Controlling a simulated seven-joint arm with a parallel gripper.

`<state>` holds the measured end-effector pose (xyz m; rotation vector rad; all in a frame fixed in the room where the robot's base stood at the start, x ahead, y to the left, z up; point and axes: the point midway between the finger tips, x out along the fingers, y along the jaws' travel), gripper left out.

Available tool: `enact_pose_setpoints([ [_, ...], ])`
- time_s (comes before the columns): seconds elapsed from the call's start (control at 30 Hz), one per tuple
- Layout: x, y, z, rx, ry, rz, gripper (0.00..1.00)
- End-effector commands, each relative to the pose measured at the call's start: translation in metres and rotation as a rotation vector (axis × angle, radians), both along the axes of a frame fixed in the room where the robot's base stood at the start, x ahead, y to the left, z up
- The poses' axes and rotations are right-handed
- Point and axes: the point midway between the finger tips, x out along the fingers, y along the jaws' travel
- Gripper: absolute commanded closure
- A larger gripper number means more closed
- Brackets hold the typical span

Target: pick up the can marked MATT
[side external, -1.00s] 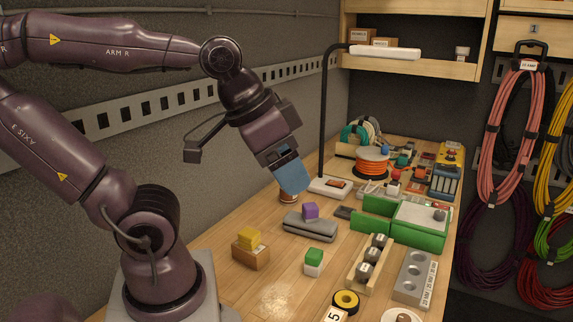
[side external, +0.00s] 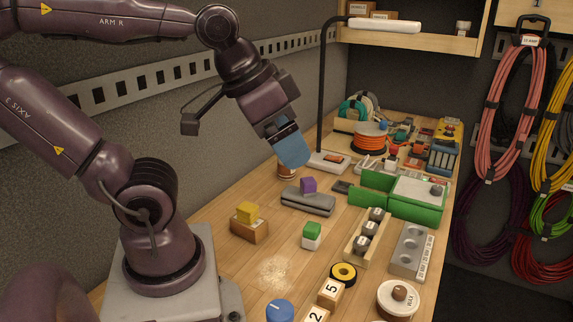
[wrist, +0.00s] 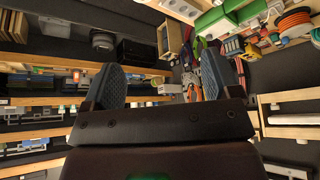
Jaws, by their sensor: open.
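No can with a readable MATT mark shows in either view. In the side view, a brownish can (side external: 286,171) stands on the bench, partly behind my gripper, with its label hidden. A round white tin (side external: 392,306) with a brown knob is at the front right, its small lettering too blurred to be sure of. A blue-topped round container (side external: 280,311) is cut off by the bottom edge. My gripper (side external: 297,158) is above the bench, with blue fingers. In the wrist view, my gripper (wrist: 163,72) has its fingers wide apart with nothing between them.
A purple block (side external: 308,185) sits on a grey piece, and a yellow block (side external: 247,212) on a wooden one. A green-and-white block (side external: 312,236), a rack of dark knobs (side external: 365,241) and a green box (side external: 415,211) stand nearby. A black lamp post (side external: 324,95) rises behind my gripper.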

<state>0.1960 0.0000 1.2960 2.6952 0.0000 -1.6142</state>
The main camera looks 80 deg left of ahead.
Motion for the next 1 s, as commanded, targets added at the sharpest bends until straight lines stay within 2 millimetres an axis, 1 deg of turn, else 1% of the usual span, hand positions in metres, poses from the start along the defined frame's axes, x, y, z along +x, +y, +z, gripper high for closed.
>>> enact_pose_setpoints([
  [0.33, 0.000, 0.001, -0.002, 0.000, 0.009, 0.007, 0.06],
  [0.37, 0.001, 0.002, -0.004, 0.000, 0.021, 0.010, 0.06],
  [0.47, 0.005, 0.007, -0.020, -0.009, 0.100, 0.035, 0.06],
  [0.57, 0.015, 0.022, -0.040, -0.018, 0.214, 0.084, 0.06],
  [0.67, 0.024, 0.052, -0.063, 0.034, 0.342, 0.128, 0.06],
  [0.77, 0.030, 0.089, -0.085, 0.122, 0.469, 0.163, 0.06],
  [0.8, 0.031, 0.106, -0.094, 0.162, 0.521, 0.173, 0.06],
  [0.87, 0.032, 0.132, -0.107, 0.231, 0.599, 0.186, 0.06],
  [0.9, 0.031, 0.149, -0.115, 0.280, 0.653, 0.189, 0.06],
  [0.97, 0.028, 0.177, -0.127, 0.358, 0.733, 0.193, 0.06],
  [1.0, 0.026, 0.196, -0.134, 0.414, 0.789, 0.190, 0.06],
])
